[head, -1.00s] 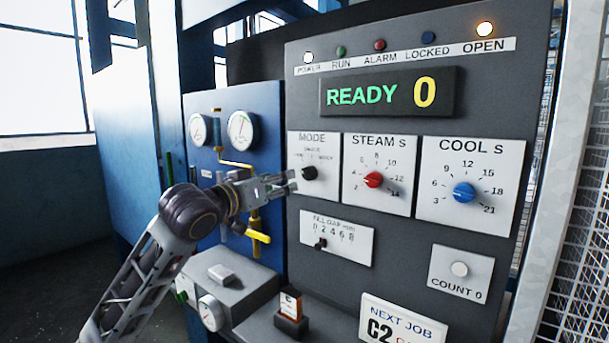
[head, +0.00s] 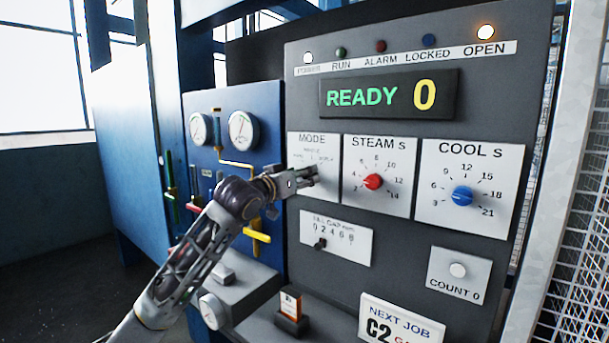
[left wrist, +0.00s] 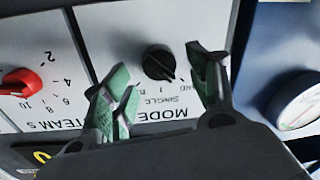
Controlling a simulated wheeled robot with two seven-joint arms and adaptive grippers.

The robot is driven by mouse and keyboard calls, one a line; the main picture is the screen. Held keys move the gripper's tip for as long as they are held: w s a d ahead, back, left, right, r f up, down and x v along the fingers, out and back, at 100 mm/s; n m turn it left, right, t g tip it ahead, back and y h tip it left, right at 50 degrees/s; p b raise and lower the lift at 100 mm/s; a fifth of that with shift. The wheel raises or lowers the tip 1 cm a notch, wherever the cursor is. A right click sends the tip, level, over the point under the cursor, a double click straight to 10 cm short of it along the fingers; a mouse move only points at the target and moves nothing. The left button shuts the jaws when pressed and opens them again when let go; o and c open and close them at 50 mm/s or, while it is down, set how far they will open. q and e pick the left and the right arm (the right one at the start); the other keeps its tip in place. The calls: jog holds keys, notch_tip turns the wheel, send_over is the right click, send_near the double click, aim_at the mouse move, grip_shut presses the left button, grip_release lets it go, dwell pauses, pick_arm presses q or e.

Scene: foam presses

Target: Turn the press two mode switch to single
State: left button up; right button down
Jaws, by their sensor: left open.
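The mode switch is a black round knob (left wrist: 158,62) on the white MODE plate (head: 328,191), seen upside down in the left wrist view. Its pale pointer mark faces the lower right there, toward the hand-side lettering and off the SINGLE label. My left gripper (head: 314,175) is at the plate in the head view and hides the knob. In the left wrist view the fingers of my left gripper (left wrist: 160,76) are apart, one on each side of the knob, with visible gaps. Whether they reach its depth is unclear. My right gripper is not in view.
The red STEAM knob (head: 373,181) and blue COOL knob (head: 463,195) are right of the mode plate. A fill gap slider (head: 320,244) is below. Gauges and a yellow-handled valve (head: 257,235) are on the blue panel to the left. The display (head: 390,94) reads READY 0.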

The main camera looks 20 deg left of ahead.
pick_arm(q)
jog(key=shift+x, duration=1)
jog(key=shift+c, duration=0.2)
jog(key=c, duration=1)
